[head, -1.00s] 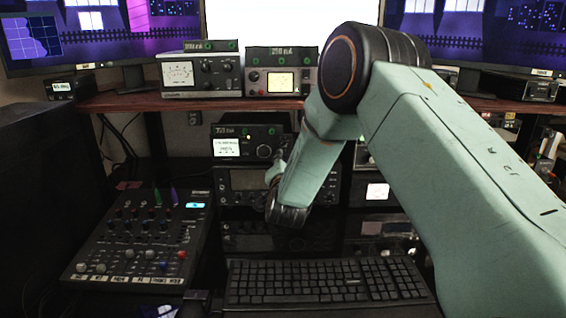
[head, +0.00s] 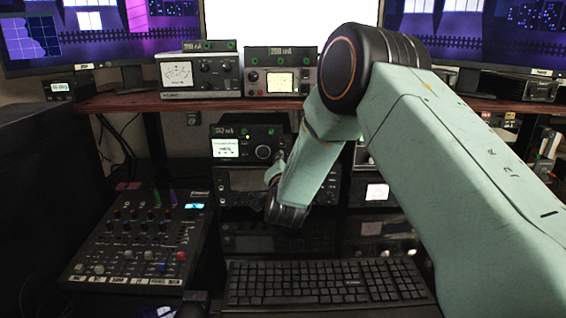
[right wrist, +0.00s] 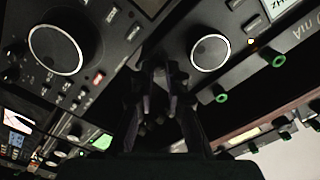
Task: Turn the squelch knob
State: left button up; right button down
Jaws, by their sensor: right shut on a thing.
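My right gripper (right wrist: 163,78) shows in the right wrist view with its dark fingers against the radio fronts. It is shut on a small dark knob, which the fingers mostly hide. A large silver-ringed dial (right wrist: 210,52) sits just right of the fingertips, clear of them. In the head view that dial (head: 263,152) is on the upper radio (head: 246,131), and my right gripper (head: 275,170) is at the lower right of this radio, partly hidden by my arm. I cannot read a squelch label. My left gripper is not in view.
A second radio with a larger dial (right wrist: 55,50) lies on the other side of the fingers. A keyboard (head: 325,282) and a mixer (head: 138,240) lie in front. The wooden shelf (head: 180,103) with meters runs above the radios.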

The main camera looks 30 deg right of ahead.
jog(key=shift+r+m+b, duration=0.1)
jog(key=shift+m+b, duration=1.15)
jog(key=shift+m, duration=1.25)
jog(key=c, duration=1.6)
grip_release()
jog(key=shift+c, duration=0.2)
jog(key=v, duration=1.2)
